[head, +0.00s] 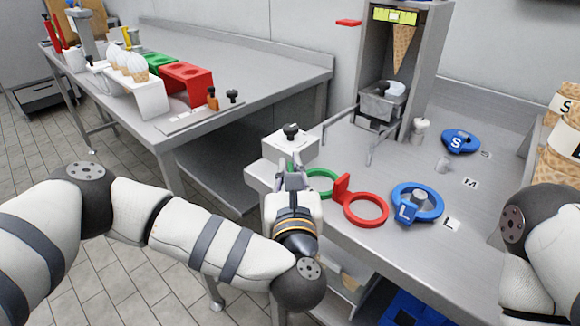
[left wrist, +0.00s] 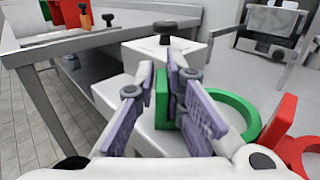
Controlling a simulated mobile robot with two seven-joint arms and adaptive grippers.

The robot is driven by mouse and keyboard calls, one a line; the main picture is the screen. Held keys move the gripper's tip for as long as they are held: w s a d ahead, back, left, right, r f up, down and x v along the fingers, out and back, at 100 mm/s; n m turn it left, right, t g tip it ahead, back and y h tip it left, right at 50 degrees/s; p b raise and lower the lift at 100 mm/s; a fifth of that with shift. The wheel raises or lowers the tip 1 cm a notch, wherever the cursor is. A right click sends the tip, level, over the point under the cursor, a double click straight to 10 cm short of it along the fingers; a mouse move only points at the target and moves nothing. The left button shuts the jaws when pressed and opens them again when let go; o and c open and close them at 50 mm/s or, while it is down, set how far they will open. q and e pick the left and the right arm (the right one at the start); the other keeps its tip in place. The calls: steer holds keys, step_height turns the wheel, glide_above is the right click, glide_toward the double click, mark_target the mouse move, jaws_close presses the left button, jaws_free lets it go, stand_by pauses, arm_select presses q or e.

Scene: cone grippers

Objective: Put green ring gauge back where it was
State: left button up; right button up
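The green ring gauge (head: 324,182) is at the front left of the right-hand counter, beside the red ring gauge (head: 365,209). My left gripper (head: 293,178) is at its left side. The ring (left wrist: 237,108) extends flat to the right. I cannot tell whether it touches the counter. Part of the ring is hidden by the gripper. My right gripper is out of view.
A white box with a black knob (head: 291,142) stands just behind the left gripper. A blue L ring (head: 417,203) surrounds a grey piece; a blue S ring (head: 460,141) lies farther back. A bare grey piece (head: 443,165) stands near the M label (head: 470,183). A metal dispenser stands behind.

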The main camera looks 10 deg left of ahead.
arm_select(q)
steer(key=shift+o, duration=1.2)
